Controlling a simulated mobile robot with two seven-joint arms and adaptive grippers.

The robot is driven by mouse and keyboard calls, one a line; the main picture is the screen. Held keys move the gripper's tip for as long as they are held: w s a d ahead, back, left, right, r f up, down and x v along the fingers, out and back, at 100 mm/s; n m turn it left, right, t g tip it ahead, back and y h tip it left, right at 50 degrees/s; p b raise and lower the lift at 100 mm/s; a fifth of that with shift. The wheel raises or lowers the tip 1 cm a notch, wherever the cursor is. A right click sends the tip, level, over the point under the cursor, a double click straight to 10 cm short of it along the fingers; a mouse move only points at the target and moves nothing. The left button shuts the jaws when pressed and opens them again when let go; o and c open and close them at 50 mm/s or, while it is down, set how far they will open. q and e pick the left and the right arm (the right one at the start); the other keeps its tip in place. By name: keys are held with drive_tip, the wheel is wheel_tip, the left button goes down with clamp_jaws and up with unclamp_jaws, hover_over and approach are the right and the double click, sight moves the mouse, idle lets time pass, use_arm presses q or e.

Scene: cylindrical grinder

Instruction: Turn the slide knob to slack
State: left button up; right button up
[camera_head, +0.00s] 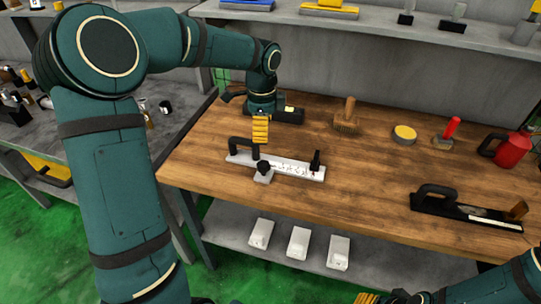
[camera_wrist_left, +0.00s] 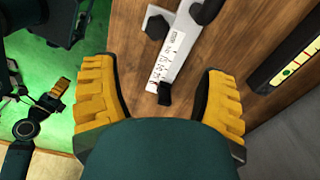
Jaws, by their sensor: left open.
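The slide fixture is a white printed bar (camera_head: 293,170) lying on the wooden bench, with a black handle at its left end and a black post (camera_head: 316,160) at its right end. A small black knob (camera_head: 263,167) sits on a pale block at its near side. In the left wrist view the bar (camera_wrist_left: 178,50), the knob (camera_wrist_left: 157,27) and the post (camera_wrist_left: 165,93) show. My left gripper (camera_head: 260,143) is open and empty, pointing down above the far side of the bar, apart from the knob. My right gripper (camera_head: 367,298) shows only partly at the bottom edge; its jaws are unclear.
A black tool (camera_head: 289,115) lies behind my left gripper. A brush (camera_head: 346,120), yellow tin (camera_head: 404,134), red-handled tool (camera_head: 449,130), red can (camera_head: 512,150) and long black tool (camera_head: 465,212) stand to the right. The bench (camera_head: 370,180) is clear right of the bar.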

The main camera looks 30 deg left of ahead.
sight(263, 164)
use_arm(q)
drive_tip(key=f+b, duration=0.1)
drive_tip(key=f, duration=0.3)
drive_tip(key=f+b, duration=0.1)
drive_tip(key=f, duration=0.4)
drive_tip(key=f+b, duration=0.1)
drive_tip(key=f, duration=0.3)
drive_tip(key=shift+s+f, duration=0.25)
drive_tip(key=shift+f, duration=0.05)
drive_tip(key=shift+c, duration=0.2)
drive_tip(key=c, duration=1.2)
